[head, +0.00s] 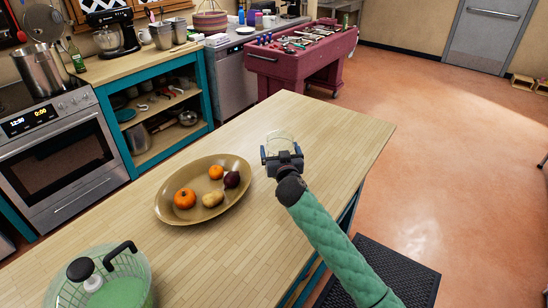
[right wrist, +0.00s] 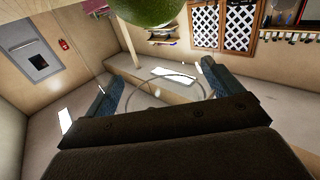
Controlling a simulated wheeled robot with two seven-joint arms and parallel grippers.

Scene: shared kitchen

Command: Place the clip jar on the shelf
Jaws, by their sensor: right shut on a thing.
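The clip jar (head: 281,141) is clear glass and hard to see. It is in my right gripper (head: 283,158), over the far right part of the wooden table in the head view. In the right wrist view its faint round outline (right wrist: 168,91) lies between the two fingers of my right gripper (right wrist: 161,88), which is shut on it. I cannot tell whether the jar touches the table. Open shelves (head: 172,103) in a teal-framed counter stand across the floor at the left, holding pots and small items. My left gripper is not in view.
An oval bowl (head: 165,209) of fruit and vegetables and a salad spinner (head: 130,262) stand on the wooden table (head: 225,270). A red cart (head: 300,68) with tools stands beyond. A green round thing (right wrist: 148,9) shows in the right wrist view. Open floor lies at the right.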

